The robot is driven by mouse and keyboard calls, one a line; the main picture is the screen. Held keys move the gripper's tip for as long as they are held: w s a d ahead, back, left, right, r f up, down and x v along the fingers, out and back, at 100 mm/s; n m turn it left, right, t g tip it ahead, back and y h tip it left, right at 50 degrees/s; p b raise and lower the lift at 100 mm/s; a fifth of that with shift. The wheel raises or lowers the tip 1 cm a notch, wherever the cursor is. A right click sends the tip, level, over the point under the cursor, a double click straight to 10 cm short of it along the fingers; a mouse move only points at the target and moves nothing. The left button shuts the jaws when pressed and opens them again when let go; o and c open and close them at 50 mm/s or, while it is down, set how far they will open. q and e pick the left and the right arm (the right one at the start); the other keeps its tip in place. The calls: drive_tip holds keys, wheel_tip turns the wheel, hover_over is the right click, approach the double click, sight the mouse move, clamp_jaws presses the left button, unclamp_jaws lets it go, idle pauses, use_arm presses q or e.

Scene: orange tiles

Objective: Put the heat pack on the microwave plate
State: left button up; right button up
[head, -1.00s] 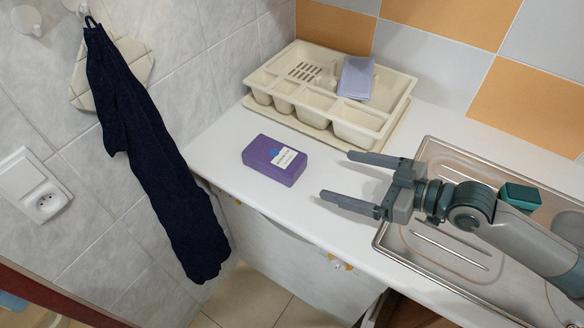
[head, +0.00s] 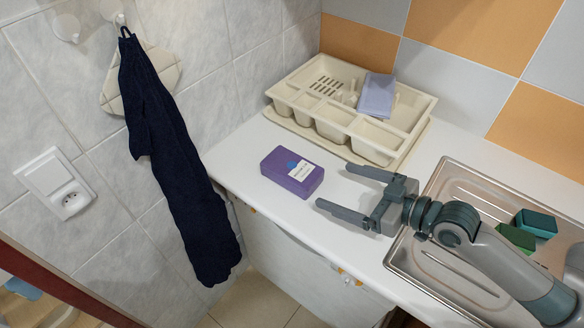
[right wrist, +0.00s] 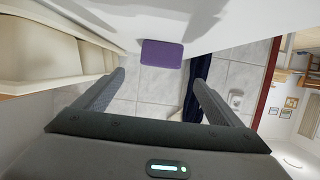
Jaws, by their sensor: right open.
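A purple box-shaped pack with a white label, likely the heat pack (head: 292,178), lies flat on the white counter in the head view. In the right wrist view the purple pack (right wrist: 162,53) shows ahead, between the fingers. My right gripper (head: 332,188) is open and empty, just to the right of the pack and apart from it, fingers pointing left toward it. In the right wrist view my right gripper (right wrist: 160,88) shows its two fingers spread wide. My left gripper is not in view. No microwave or microwave plate shows.
A cream cutlery tray (head: 427,103) with a lilac folded item (head: 376,95) stands behind the pack. A metal sink (head: 445,262) with green sponges (head: 535,222) lies to the right. A dark blue towel (head: 180,170) hangs left. The counter's front edge is close to the pack.

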sight(303, 172)
drive_tip(key=p+x, duration=0.2)
drive_tip(key=x, duration=0.4)
drive_tip(key=shift+a+r, duration=0.1)
drive_tip(key=shift+w+a+f, duration=0.25)
drive_tip(key=shift+w+a, duration=0.1)
drive_tip(key=shift+a, duration=0.05)
drive_tip(key=shift+w+a+p, duration=0.4)
drive_tip(key=shift+a+p, duration=0.25)
drive_tip(key=shift+p, duration=0.1)
drive_tip(key=p+x, duration=0.1)
drive_tip(key=x, duration=0.2)
drive_tip(key=shift+w+a+f, duration=0.2)
drive_tip(key=shift+a, duration=0.05)
